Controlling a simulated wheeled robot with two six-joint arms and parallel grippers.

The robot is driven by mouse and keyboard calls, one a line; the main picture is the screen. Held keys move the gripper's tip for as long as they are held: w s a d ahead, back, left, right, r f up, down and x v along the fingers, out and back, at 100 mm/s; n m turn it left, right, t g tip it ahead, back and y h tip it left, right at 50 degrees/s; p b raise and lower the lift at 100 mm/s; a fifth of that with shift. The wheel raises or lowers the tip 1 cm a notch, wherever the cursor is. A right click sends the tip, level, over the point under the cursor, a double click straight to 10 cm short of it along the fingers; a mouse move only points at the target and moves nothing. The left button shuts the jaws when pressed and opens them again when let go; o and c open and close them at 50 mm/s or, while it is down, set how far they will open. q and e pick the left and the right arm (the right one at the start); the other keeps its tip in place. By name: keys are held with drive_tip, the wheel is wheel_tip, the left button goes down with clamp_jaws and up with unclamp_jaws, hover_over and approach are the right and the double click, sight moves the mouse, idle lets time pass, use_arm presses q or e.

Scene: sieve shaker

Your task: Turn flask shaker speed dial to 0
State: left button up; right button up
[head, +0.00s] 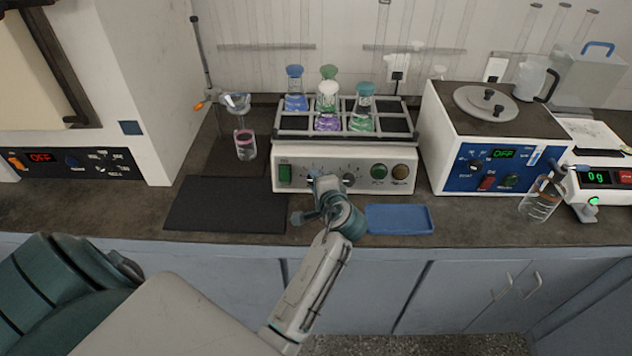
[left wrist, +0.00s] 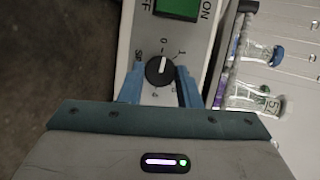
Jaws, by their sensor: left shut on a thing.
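The flask shaker (head: 345,157) is a cream-fronted box at the middle of the counter, with a rack of stoppered flasks on top. In the left wrist view its black speed dial (left wrist: 160,71) sits between the blue fingers of my left gripper (left wrist: 160,92), which is shut on it. The dial's white mark points up, toward the printed 0, with the 1 to the right of it. In the head view my left gripper (head: 323,184) is against the lower left of the shaker's front and hides part of it. My right gripper is not in view.
A green rocker switch (left wrist: 178,8) marked ON and OFF is beside the dial. A black mat (head: 225,205) and a blue tray (head: 400,219) lie in front. A water bath (head: 492,145) stands right of the shaker, a funnel stand (head: 237,102) left.

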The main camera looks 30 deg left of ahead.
use_arm(q)
drive_tip(key=shift+n, duration=0.5)
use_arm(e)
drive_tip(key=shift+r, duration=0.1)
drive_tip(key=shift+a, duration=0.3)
use_arm(q)
drive_tip(key=o, duration=1)
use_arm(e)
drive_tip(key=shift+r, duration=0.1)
